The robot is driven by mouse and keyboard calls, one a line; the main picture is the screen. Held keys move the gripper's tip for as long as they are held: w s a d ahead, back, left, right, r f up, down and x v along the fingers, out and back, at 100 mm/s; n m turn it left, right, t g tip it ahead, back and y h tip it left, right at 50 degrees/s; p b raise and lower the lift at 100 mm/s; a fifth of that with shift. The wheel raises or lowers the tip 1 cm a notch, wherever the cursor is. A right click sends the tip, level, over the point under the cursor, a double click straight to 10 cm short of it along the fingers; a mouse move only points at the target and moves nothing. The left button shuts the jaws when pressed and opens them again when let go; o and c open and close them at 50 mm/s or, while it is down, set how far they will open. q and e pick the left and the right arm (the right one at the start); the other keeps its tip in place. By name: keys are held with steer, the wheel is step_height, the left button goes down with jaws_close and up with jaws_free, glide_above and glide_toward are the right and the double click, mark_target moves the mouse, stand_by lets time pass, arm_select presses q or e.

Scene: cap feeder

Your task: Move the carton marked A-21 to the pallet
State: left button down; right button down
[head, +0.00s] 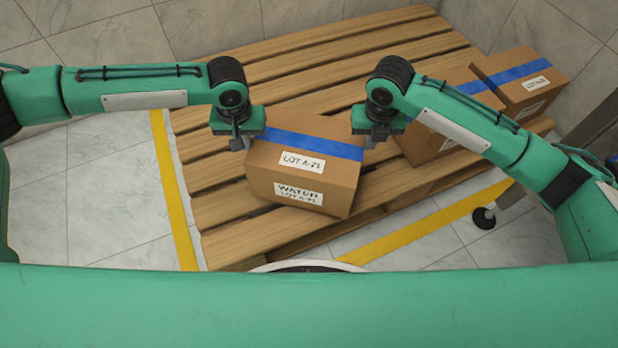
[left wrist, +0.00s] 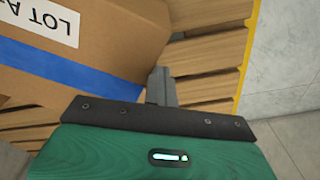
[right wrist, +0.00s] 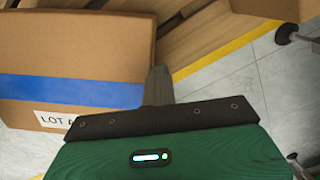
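The carton marked LOT A-21 (head: 305,177) is a brown box with blue tape and white labels. In the head view it is over the pallet's near part, turned slightly; I cannot tell whether it rests on the slats. My left gripper (head: 238,143) is at its left side and my right gripper (head: 371,140) at its right side. In the left wrist view the carton (left wrist: 100,45) is beside the fingers, and likewise in the right wrist view (right wrist: 75,55). Fingers look shut together, with nothing between them, touching or almost touching the carton. The wooden pallet (head: 215,210) lies on the floor.
Two other taped cartons (head: 450,90) (head: 520,85) stand at the pallet's right side, behind my right arm. Yellow floor lines (head: 172,190) border the pallet. A caster wheel (head: 484,217) on a dark frame is at the right. The pallet's far left slats are bare.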

arm_select(q)
steer(key=shift+a+r, duration=0.3)
steer(key=shift+a, duration=0.25)
steer(key=c, duration=1.7)
jaws_free()
steer(key=shift+a+f, duration=0.1)
steer(key=shift+a, duration=0.45)
arm_select(e)
steer(key=shift+d+r, duration=0.15)
steer(key=shift+d, duration=0.9)
steer(key=c, duration=2.1)
jaws_free()
steer(key=o, duration=0.4)
steer(key=shift+d, duration=0.1)
arm_select(q)
steer(key=r, duration=1.2)
steer(key=shift+s, duration=0.4)
arm_select(e)
steer(key=r, duration=0.8)
steer(key=s+r, duration=0.1)
steer(key=r, duration=0.3)
